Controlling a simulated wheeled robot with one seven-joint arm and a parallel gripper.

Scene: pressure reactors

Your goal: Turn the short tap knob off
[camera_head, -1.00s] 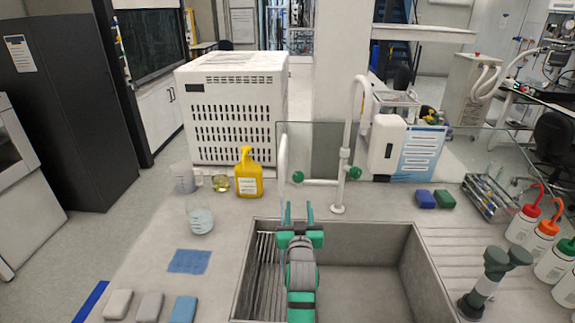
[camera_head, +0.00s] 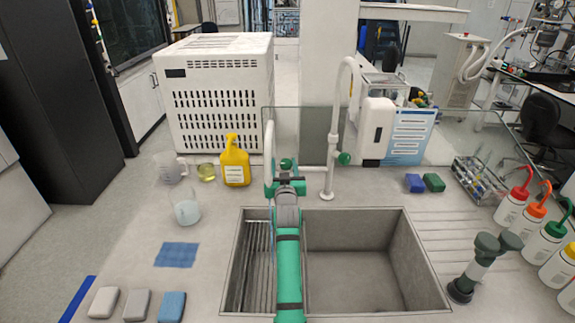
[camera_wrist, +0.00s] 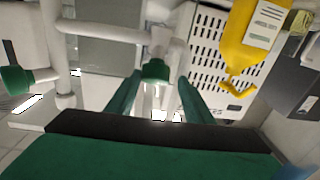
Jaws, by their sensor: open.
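The short tap (camera_head: 269,150) is a thin white spout at the sink's back edge. Its green knob (camera_head: 287,163) shows just beyond my gripper (camera_head: 287,178). In the wrist view the short tap's green knob (camera_wrist: 155,70) lies between the tips of my two green fingers, with a visible gap on each side. My gripper is open and holds nothing. Whether a fingertip touches the knob I cannot tell. The tall tap (camera_head: 335,135) stands to the right with its own green knob (camera_head: 345,158), also at the left of the wrist view (camera_wrist: 15,80).
The sink (camera_head: 365,255) lies below my arm. A yellow bottle (camera_head: 235,162), beakers (camera_head: 187,210) and a white perforated box (camera_head: 222,110) stand to the left. A glass panel (camera_head: 305,130) is behind the taps. A white dispenser (camera_head: 376,130) is at right.

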